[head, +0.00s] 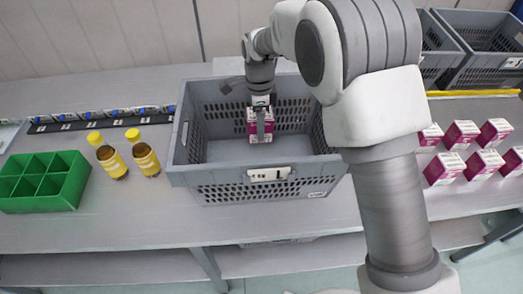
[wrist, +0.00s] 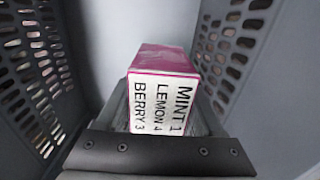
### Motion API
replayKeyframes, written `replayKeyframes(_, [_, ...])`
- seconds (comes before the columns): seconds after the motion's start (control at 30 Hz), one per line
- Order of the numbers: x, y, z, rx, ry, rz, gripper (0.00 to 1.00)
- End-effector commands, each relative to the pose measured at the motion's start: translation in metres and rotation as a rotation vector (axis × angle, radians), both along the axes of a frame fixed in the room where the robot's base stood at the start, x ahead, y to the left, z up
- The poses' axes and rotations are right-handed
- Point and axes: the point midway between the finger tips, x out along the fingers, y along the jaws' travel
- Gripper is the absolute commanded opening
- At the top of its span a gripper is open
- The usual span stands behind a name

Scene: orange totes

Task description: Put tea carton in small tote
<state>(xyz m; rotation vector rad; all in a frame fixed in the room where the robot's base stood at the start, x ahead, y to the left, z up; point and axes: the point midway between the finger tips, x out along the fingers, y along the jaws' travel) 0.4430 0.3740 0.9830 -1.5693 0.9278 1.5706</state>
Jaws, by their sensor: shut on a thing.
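The tea carton (head: 260,125) is a magenta and white box inside the grey tote (head: 230,178), near its back wall. My gripper (head: 262,126) reaches down into the tote and is shut on the carton. In the wrist view the carton (wrist: 166,85) stands between the fingers of my gripper (wrist: 165,115), its white face with printed words toward the camera. The tote's slotted walls (wrist: 240,50) rise on both sides. I cannot tell whether the carton touches the tote floor.
Two yellow-capped bottles (head: 142,155) and a green divided box (head: 45,180) stand left of the tote. Several more magenta cartons (head: 443,168) stand in rows at the right. Grey crates (head: 480,45) are at the back right. The rest of the tote floor is clear.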

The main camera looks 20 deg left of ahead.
Motion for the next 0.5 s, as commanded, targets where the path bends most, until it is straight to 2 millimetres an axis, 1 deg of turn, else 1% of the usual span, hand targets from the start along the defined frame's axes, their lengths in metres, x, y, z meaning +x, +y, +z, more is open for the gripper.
replayKeyframes(0.03, [0.0, 0.0, -0.01, -0.001, 0.002, -0.001, 0.0])
replayKeyframes(0.1, [0.0, -0.001, -0.019, 0.0, 0.001, -0.001, 0.0])
replayKeyframes(0.33, [0.0, 0.0, -0.038, 0.0, 0.0, -0.001, 0.0])
replayKeyframes(0.5, [0.0, -0.001, -0.063, -0.001, 0.002, -0.001, 0.0])
